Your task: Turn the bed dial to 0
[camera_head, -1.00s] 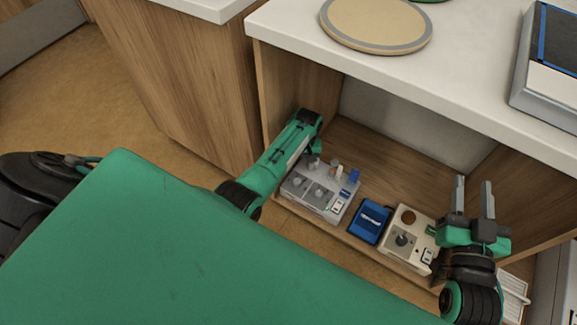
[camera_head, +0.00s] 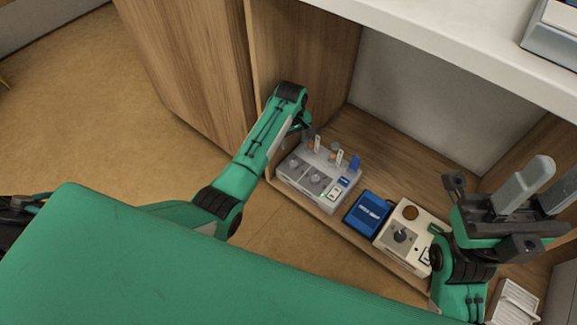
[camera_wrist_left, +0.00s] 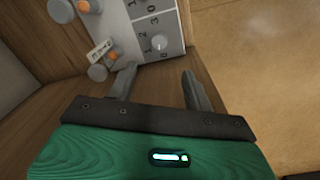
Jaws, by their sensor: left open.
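A grey control box (camera_head: 304,197) sits on the low shelf, with two round dials on its top. In the left wrist view, one grey dial (camera_wrist_left: 159,43) has numbers around it, with a 0 beside it. Where it points is hard to tell, and I cannot read which dial is the bed dial. My left gripper (camera_head: 306,127) is over the box's far left side, mostly hidden by its own arm. In the left wrist view its fingers (camera_wrist_left: 160,86) are apart and empty, just short of that dial. My right gripper (camera_head: 538,190) is open and empty at the right, fingers upward.
Grey knobs with orange bases and white tags (camera_wrist_left: 102,50) stand on the grey box near the left fingers. A blue box (camera_head: 368,213) and a cream box with a dial (camera_head: 386,237) sit to its right. A wooden side wall and a white countertop (camera_head: 470,50) enclose the shelf.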

